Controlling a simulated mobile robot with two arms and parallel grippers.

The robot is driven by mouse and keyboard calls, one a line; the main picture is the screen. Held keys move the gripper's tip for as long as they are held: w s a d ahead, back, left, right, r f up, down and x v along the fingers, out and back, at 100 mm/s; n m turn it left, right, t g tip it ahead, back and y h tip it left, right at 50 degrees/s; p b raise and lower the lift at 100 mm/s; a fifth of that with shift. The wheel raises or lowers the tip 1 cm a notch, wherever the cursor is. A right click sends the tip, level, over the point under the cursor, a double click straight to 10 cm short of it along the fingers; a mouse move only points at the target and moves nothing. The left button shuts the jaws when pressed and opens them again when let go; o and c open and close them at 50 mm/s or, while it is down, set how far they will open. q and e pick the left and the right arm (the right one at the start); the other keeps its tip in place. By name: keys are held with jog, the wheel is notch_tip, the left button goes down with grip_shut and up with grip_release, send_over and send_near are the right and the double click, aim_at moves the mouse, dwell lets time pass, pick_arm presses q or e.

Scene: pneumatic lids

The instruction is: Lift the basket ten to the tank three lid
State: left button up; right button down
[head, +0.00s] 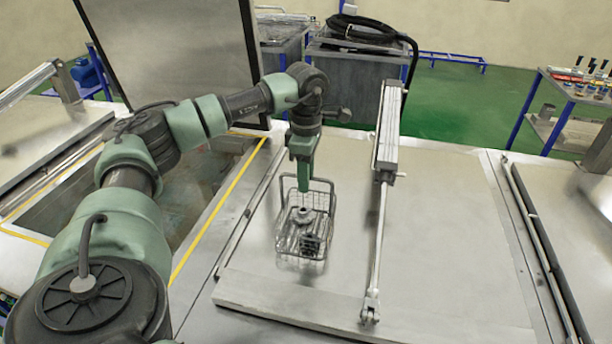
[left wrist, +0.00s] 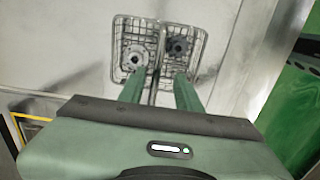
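A wire basket (head: 316,254) with metal parts in it stands on a flat closed grey lid (head: 440,255). Its raised handle reaches up to my left gripper (head: 304,188). In the left wrist view the basket (left wrist: 119,66) lies beyond the fingertips, with a round flanged part in one half and a dark gear-like part in the other. My left gripper (left wrist: 158,88) points down with its fingers apart, one on each side of the basket's middle bar. Whether either finger touches the bar cannot be told. No right gripper shows. I cannot read which number the basket or lid bears.
A pneumatic cylinder (head: 388,130) with its rod lies along the lid, right of the basket. At left is an open tank (head: 185,200) with yellow edging and a raised lid (head: 170,50). Grey bins stand behind, and a blue-framed cart (head: 555,130) is at back right.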

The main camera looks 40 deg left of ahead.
pick_arm(q)
notch_tip(320, 180, up, 20)
jog(key=p, duration=0.2)
dwell(1.1)
jog(key=shift+f, duration=0.15)
dwell(0.4)
